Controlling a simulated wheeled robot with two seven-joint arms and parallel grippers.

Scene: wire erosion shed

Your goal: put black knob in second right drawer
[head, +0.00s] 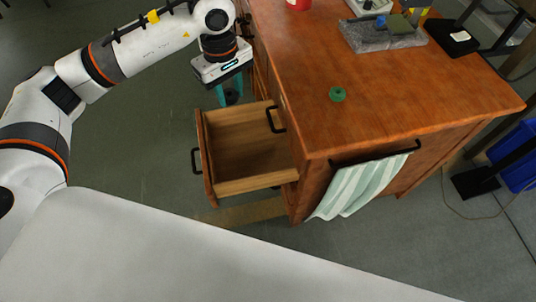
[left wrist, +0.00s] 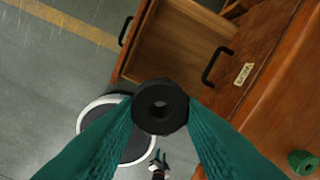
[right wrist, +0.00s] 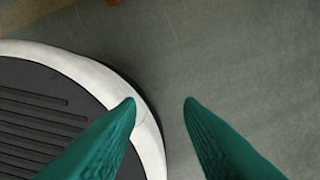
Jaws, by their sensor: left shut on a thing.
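The black knob (left wrist: 160,107), a dark ring-like piece with a hole in its middle, is between the teal fingertips of my left gripper (head: 231,94), which is shut on it. In the head view the gripper hangs in the air just beyond the far side of the open drawer (head: 245,153), so the knob is outside the drawer. The drawer is pulled out from the left side of the wooden bench and its visible floor is empty. It also shows above the knob in the left wrist view (left wrist: 180,42). My right gripper (right wrist: 160,102) is open and empty, above the floor.
The wooden bench (head: 400,90) has a green ring (head: 337,94) on its top and a grey block (head: 385,38) at the back. A black handle (head: 272,119) sticks out above the open drawer. A striped towel (head: 360,187) hangs on the near side. Floor left of the drawer is clear.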

